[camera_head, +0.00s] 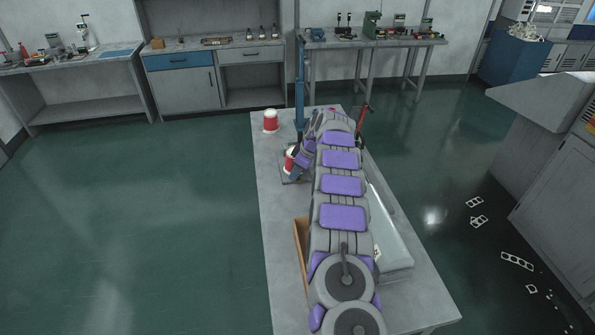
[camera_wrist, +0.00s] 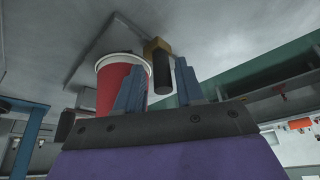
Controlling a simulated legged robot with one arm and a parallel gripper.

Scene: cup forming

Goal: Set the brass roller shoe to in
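In the wrist view, the brass roller shoe (camera_wrist: 157,48) is a brass block with a dark cylindrical part. The dark part lies between the two blue fingers of my gripper (camera_wrist: 158,68), which stand apart; I cannot tell whether they touch it. A red cup with a white rim (camera_wrist: 112,78) is just left of the brass block, partly hidden by the left finger. In the head view, my gripper (camera_head: 296,172) is low beside this red cup (camera_head: 290,157) at the blue-column machine (camera_head: 299,85). The brass shoe is not discernible there.
Another red cup with a white top (camera_head: 270,121) stands at the table's far left. A red lever (camera_head: 362,119) rises behind my arm. A wooden-sided box (camera_head: 301,243) and a pale clear-looking case (camera_head: 393,240) flank my arm.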

